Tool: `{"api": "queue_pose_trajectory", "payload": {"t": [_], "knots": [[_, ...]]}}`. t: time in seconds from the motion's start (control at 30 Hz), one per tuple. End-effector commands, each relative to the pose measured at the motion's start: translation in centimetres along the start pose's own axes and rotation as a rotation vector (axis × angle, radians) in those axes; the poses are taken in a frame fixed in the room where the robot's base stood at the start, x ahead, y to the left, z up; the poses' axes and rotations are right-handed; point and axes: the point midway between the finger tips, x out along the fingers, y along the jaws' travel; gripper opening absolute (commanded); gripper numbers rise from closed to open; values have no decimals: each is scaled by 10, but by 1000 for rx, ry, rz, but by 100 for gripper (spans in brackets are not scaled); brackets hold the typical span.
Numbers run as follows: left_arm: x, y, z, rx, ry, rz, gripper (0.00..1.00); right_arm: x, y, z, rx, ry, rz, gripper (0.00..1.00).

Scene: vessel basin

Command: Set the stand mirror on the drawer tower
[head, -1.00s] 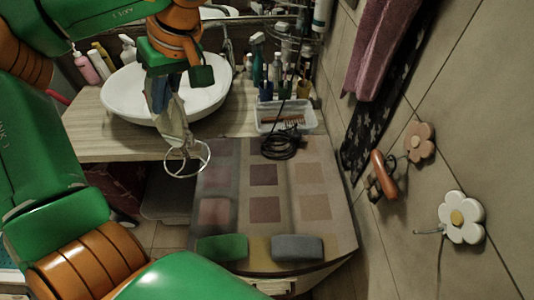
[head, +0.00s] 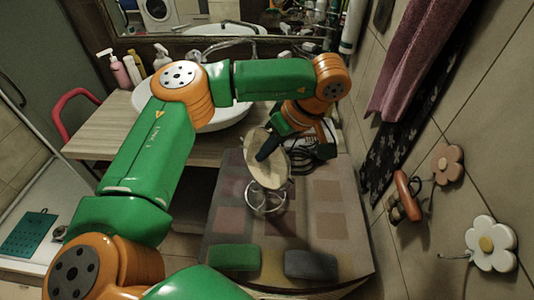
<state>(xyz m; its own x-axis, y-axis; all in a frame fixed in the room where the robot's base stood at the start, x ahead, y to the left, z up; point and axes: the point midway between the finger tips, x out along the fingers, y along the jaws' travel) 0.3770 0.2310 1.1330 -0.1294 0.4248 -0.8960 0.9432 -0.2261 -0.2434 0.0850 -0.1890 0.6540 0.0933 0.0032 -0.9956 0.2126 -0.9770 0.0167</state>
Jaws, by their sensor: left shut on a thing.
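The stand mirror has a round pale disc (head: 267,165) on a looped wire base (head: 266,201). It is roughly upright, with its disc tilted. My left gripper (head: 268,148) is shut on the mirror at the disc, its dark finger lying across the face. The drawer tower (head: 333,230) has a top patterned with coloured squares. The mirror is over the back-middle part of this top. I cannot tell whether the wire base touches it. My right gripper is not in view.
A green block (head: 234,257) and a grey block (head: 311,265) lie along the top's front edge. A dark cable (head: 303,158) lies at the back. The tiled wall with flower hooks (head: 491,243) bounds the right side. The middle and right of the top are clear.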

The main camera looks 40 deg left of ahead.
Motion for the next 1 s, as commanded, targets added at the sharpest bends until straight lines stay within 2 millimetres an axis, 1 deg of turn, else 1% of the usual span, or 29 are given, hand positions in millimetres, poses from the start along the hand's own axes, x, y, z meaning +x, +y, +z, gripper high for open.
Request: {"api": "queue_pose_trajectory", "payload": {"t": [0.03,0.07,0.17,0.37,0.4,0.47,0.5,0.77,0.83,0.87,0.97,1.0], "knots": [[2,0,0,1,0,-5,0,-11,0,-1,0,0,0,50],[5,1,2,0,0,-3,0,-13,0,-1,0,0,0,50],[12,3,4,-1,1,0,0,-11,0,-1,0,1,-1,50],[14,3,5,-1,1,0,0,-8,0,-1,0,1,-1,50],[15,4,5,-1,1,0,16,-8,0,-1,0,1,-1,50],[14,3,5,-1,1,0,32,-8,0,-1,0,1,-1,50],[14,3,5,-1,1,0,43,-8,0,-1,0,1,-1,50],[14,3,5,-1,1,0,43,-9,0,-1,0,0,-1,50],[10,3,4,-1,1,1,43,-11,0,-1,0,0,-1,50],[9,4,4,-2,2,2,43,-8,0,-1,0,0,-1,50],[-6,5,5,-2,3,5,43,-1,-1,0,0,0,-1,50],[-18,4,5,-1,3,7,43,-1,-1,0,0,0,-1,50]]}}
